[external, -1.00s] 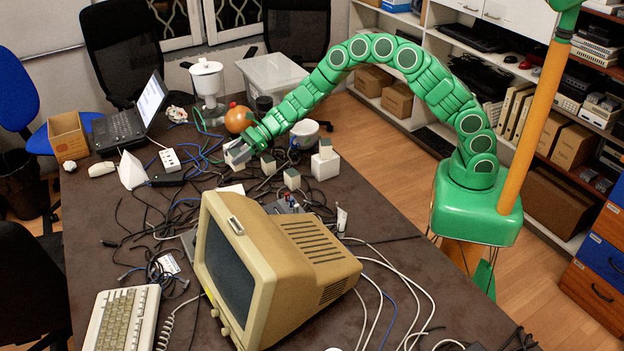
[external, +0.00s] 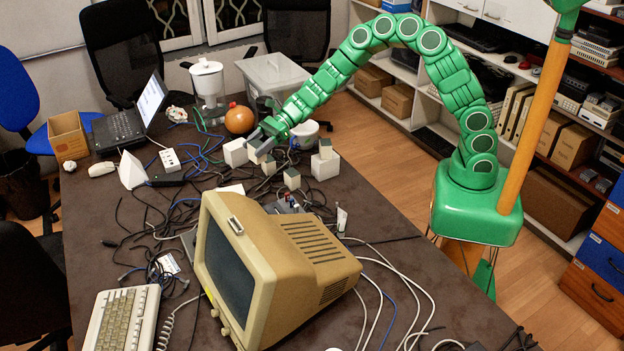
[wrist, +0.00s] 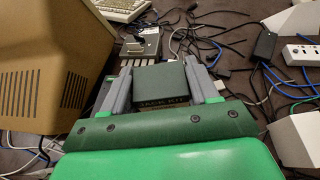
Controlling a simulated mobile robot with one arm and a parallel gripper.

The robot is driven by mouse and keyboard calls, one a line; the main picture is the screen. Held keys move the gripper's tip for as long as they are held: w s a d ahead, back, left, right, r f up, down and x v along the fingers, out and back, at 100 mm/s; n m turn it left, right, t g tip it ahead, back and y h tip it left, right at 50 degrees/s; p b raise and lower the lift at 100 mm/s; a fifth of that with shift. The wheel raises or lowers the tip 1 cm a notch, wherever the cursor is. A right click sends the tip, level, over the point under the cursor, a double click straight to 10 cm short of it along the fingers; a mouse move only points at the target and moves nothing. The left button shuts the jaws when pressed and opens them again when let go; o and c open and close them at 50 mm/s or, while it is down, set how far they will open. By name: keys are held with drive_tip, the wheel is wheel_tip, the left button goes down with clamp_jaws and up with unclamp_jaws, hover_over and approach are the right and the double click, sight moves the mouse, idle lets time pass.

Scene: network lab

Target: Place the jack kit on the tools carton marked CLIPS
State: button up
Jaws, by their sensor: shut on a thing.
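My gripper (external: 262,144) is shut on the jack kit, a small dark green-grey box. Its label reads JACK KIT in the wrist view (wrist: 162,90), where it sits between the two grey fingers (wrist: 161,88). In the external view my gripper holds it above the cluttered table, just right of a white carton (external: 235,153). A second white carton (external: 324,168) stands to the right, with a small box (external: 325,147) on top. No CLIPS marking is readable on either carton. A white carton's edge shows at the right of the wrist view (wrist: 298,138).
Small boxes (external: 292,179) stand on the table (external: 400,255) near my gripper. A beige monitor (external: 268,262) stands in front, also at left in the wrist view (wrist: 45,65). An orange round object (external: 239,120) and a white pitcher (external: 207,82) stand behind. Loose cables surround them.

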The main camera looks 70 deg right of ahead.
drive_tip(key=s+a+r+n+g+y, duration=0.1)
drive_tip(key=s+a+r+n+g, duration=0.1)
drive_tip(key=s+a+r, duration=0.3)
drive_tip(key=shift+w+a+f, duration=0.5)
drive_tip(key=shift+w+f, duration=1.25)
drive_tip(key=shift+w, duration=0.3)
drive_tip(key=shift+w+a+f, duration=0.55)
drive_tip(key=shift+w+f, duration=1.15)
drive_tip(key=shift+w, duration=0.3)
drive_tip(key=shift+w+a+f, duration=0.5)
drive_tip(key=shift+w+f, duration=1.25)
drive_tip(key=shift+w, duration=0.3)
drive_tip(key=shift+w+f+g, duration=0.15)
drive_tip(key=shift+f+g, duration=0.05)
drive_tip(key=shift+g, duration=0.1)
drive_tip(key=shift+f, duration=1.5)
drive_tip(key=shift+f, duration=0.15)
drive_tip(key=o, duration=1.1)
